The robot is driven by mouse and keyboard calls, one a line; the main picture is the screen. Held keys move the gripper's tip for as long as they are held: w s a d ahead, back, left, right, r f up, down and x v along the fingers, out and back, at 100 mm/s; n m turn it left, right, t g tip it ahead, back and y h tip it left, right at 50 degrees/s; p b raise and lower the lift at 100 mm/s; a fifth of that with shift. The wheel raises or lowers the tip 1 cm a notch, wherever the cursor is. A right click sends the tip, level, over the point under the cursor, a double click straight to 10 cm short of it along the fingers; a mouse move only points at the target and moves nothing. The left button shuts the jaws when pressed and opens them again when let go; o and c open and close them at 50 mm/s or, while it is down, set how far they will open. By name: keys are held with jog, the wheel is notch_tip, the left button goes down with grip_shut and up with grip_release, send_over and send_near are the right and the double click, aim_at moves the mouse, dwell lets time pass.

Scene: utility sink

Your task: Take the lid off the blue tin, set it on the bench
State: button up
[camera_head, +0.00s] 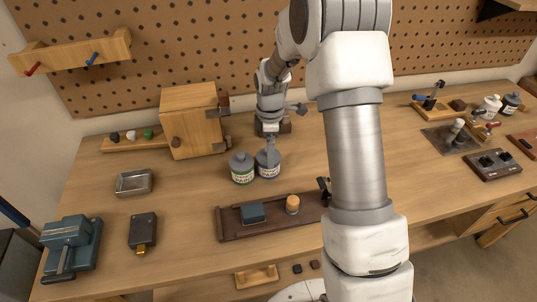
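The blue tin (269,171), a small round can with a blue-banded label, stands upright on the wooden bench (185,208) near the middle. Its grey-blue lid (262,158) appears to be on top, partly hidden by my gripper. My gripper (269,149) points down from above, with its fingers at the lid. The fingers are too small in this view to tell whether they are open, shut or gripping the lid.
A similar tin with a green label (242,175) stands close on the left. A wooden box (192,132) is behind. A brown tray (235,228) with a blue block and a small jar lies in front. Bare bench lies left of the tins, beside a metal dish (134,183).

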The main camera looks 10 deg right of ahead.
jog(key=shift+c, duration=0.3)
jog(key=c, duration=0.9)
jog(key=shift+c, duration=0.2)
